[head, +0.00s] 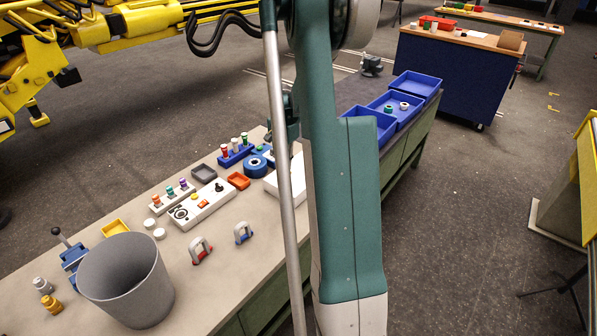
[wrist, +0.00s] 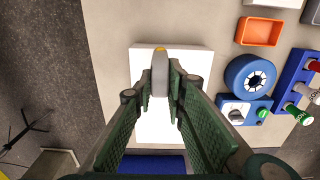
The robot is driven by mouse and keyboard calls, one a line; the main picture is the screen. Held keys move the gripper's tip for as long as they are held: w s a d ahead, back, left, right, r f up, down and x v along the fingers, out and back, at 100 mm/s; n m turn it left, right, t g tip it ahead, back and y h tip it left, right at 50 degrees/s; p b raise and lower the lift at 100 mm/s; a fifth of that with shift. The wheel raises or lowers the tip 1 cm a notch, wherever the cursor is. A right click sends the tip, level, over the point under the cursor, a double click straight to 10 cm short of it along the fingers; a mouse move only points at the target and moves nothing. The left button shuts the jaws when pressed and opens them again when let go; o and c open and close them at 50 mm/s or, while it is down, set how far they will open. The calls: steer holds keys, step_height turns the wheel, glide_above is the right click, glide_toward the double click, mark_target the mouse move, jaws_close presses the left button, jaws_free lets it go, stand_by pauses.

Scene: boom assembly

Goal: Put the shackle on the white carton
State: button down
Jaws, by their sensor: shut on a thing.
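In the wrist view my gripper (wrist: 161,85) is shut on a grey piece with a yellow-orange tip, which looks like the shackle (wrist: 160,70) seen edge-on. The white carton (wrist: 143,120) lies below it, and the shackle is over its upper middle part. I cannot tell whether the shackle touches the carton. In the head view the white carton (head: 272,184) is on the bench, mostly hidden behind my arm. The held shackle is hidden there too. Two other shackles, one with red (head: 201,251) and one with blue (head: 243,233), stand on the bench.
Beside the carton are a blue ring (wrist: 250,77), an orange tray (wrist: 260,31) and a blue switch box (wrist: 238,112). Blue bins (head: 395,107) stand beyond it. A control box (head: 203,204) and a grey bucket (head: 125,280) are nearer on the bench.

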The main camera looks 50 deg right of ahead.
step_height(320, 180, up, 4)
steer(key=p, duration=0.2)
glide_above(299, 171)
steer(key=shift+s+d+r, duration=0.1)
steer(key=shift+r, duration=0.05)
step_height(299, 171, down, 6)
stand_by(0.3)
steer(key=shift+f, duration=0.25)
steer(key=shift+f, duration=1.75)
steer(key=shift+f, duration=0.2)
steer(key=c, duration=2.3)
jaws_free()
